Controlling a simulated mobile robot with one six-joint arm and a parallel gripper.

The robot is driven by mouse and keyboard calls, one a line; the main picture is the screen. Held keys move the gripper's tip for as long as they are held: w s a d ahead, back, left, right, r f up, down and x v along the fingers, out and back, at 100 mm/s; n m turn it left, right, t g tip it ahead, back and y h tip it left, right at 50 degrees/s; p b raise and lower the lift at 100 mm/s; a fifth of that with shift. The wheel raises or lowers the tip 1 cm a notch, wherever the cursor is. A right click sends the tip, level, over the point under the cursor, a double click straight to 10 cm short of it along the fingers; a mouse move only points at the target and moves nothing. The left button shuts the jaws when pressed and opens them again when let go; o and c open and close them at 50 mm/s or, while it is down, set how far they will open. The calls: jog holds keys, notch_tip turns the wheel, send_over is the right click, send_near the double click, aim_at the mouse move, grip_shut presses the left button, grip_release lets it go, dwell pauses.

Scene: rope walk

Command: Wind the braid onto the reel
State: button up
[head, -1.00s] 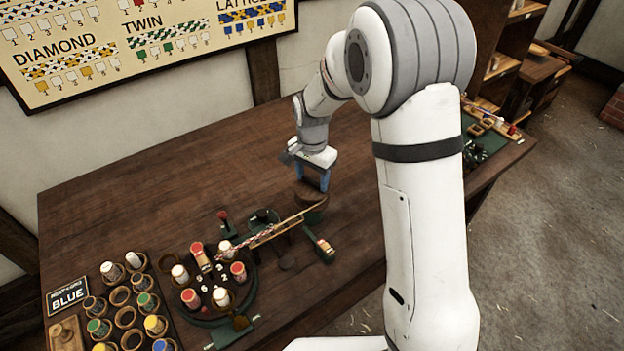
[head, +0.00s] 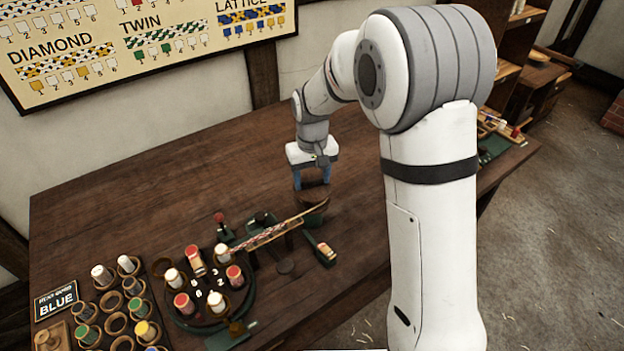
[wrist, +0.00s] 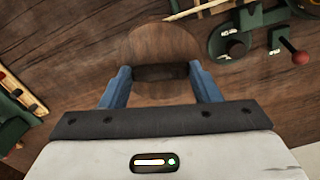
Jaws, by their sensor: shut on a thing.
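The reel (head: 314,198) is a round wooden drum on a dark green stand, at the middle of the table. My gripper (head: 312,181) points down over it, its blue fingers at the reel's top. In the wrist view the fingers are shut on a dark bar (wrist: 160,72) across the reel's round wooden top (wrist: 165,42). The red and white braid (head: 268,237) runs along a slanting wooden guide from the round braiding stand (head: 208,308) towards the reel. A thin tan strand (head: 318,211) continues to the reel's side. How much is wound on cannot be told.
Several coloured bobbins (head: 235,276) stand on the braiding stand. A rack of cups and bobbins (head: 115,322) and a BLUE sign (head: 56,301) are at the left. A red-knobbed lever (head: 219,219) and a small green block (head: 322,250) flank the guide. The table's back left (head: 150,190) is clear.

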aim_at(312, 181)
jog(key=n+b, duration=0.1)
jog(key=n, duration=0.6)
jog(key=n+b, duration=0.1)
jog(key=n, duration=0.2)
jog(key=shift+n, duration=2.3)
jog(key=shift+r, duration=0.1)
jog(key=o, duration=1)
notch_tip(312, 181, up, 8)
jog(key=shift+f+b, duration=0.15)
jog(key=shift+b, duration=0.25)
